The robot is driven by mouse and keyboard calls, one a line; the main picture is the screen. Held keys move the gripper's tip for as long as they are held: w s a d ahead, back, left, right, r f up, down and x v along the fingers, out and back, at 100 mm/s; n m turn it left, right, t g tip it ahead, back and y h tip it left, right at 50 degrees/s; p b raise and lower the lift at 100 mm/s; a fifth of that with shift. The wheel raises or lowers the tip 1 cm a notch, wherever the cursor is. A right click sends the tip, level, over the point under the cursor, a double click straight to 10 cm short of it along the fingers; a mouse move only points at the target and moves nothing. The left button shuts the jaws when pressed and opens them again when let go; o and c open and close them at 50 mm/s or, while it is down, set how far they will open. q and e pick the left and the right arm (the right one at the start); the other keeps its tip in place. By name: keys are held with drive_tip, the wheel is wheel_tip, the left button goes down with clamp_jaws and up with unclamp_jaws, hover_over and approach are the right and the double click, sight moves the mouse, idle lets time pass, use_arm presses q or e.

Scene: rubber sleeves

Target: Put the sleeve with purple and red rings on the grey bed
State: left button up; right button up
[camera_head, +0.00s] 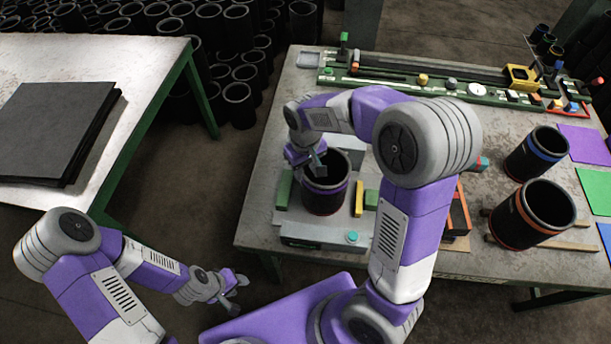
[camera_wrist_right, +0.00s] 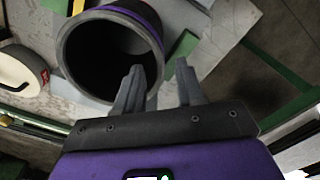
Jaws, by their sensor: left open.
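The black sleeve with a purple ring near its top and a red ring near its base (camera_head: 326,198) stands upright on the grey bed (camera_head: 288,216), between green and yellow blocks. It also shows in the right wrist view (camera_wrist_right: 70,52), with its open mouth facing the camera. My right gripper (camera_head: 316,160) is at the sleeve's rim. In the right wrist view the right gripper's fingers (camera_wrist_right: 160,66) are apart, one over the mouth and one outside the wall, with visible gaps. My left gripper (camera_head: 238,293) is open and empty, low and away from the worktable.
A blue-ringed sleeve (camera_head: 537,153) and an orange-ringed sleeve (camera_head: 531,214) stand at the right of the worktable (camera_head: 262,190). A green rail with tools (camera_head: 430,90) runs along the back. A side table (camera_head: 150,60) holds black sheets (camera_head: 55,125).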

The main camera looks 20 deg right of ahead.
wheel_tip(320, 180, up, 4)
drive_tip(key=shift+r, duration=0.1)
idle(0.6)
